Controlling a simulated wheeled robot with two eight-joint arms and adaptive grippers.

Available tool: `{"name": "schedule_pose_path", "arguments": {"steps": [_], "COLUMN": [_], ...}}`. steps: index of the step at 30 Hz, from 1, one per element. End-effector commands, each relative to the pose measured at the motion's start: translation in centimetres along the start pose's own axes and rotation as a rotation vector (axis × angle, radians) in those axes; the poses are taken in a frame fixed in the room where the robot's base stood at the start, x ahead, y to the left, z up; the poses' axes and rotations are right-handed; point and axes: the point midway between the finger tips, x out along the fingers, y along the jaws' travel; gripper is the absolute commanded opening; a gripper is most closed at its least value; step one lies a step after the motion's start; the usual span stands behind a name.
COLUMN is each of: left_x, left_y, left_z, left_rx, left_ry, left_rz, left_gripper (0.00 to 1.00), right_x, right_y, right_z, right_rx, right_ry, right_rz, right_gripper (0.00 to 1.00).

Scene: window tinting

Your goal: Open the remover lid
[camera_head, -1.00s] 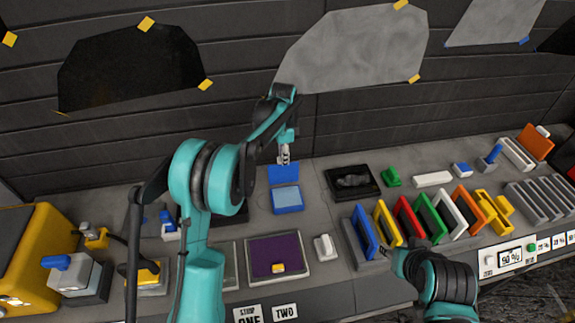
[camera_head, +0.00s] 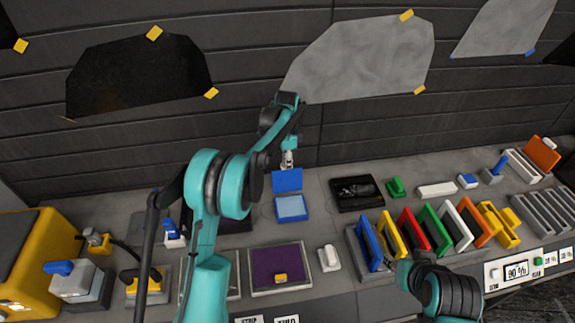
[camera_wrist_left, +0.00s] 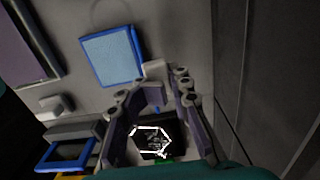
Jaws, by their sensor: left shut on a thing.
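The remover is a small blue box with a pale blue inside (camera_head: 291,208), on the bench below the wall. Its blue lid (camera_head: 287,181) stands raised at the box's far edge. My left gripper (camera_head: 288,163) is at the lid's top edge, shut on the lid. In the left wrist view the open box (camera_wrist_left: 112,55) shows beside the left gripper (camera_wrist_left: 168,84), and a pale piece lies at the fingertips; the grip itself is partly hidden. My right gripper (camera_head: 396,264) is low near the coloured frames, too small to read.
A black tray (camera_head: 357,193) and a green block (camera_head: 396,187) stand right of the box. A rack holds several coloured frames (camera_head: 438,228). A purple panel (camera_head: 277,266) and a white block (camera_head: 328,257) lie in front. The wall rises close behind.

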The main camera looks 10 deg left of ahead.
Motion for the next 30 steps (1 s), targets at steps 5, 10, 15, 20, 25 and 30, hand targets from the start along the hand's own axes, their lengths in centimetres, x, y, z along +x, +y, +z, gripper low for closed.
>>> {"name": "schedule_pose_path", "arguments": {"steps": [5, 10, 15, 20, 25, 30], "left_x": [0.45, 0.36, 0.29, 0.26, 0.24, 0.23], "left_y": [-0.93, -0.88, -0.84, -0.81, -0.79, -0.77], "left_z": [0.31, 0.23, 0.16, 0.11, 0.07, 0.04], "left_rx": [-0.007, -0.005, -0.005, -0.004, -0.004, -0.003], "left_ry": [0.001, 0.002, 0.002, 0.003, 0.004, 0.004], "left_rz": [-0.025, -0.025, -0.025, -0.024, -0.024, -0.024], "left_gripper": [0.35, 0.37, 0.35, 0.35, 0.35, 0.35], "right_x": [0.1, 0.07, 0.05, 0.05, 0.04, 0.04], "right_y": [0.0, 0.0, 0.0, 0.0, 0.0, 0.0], "right_z": [0.07, 0.05, 0.05, 0.03, 0.03, 0.03], "right_rx": [0.0, 0.0, 0.0, 0.0, 0.0, 0.0], "right_ry": [0.0, 0.0, 0.0, 0.0, 0.0, 0.0], "right_rz": [0.0, 0.0, 0.0, 0.0, 0.0, 0.0], "right_gripper": [0.4, 0.4, 0.4, 0.4, 0.4, 0.4]}}
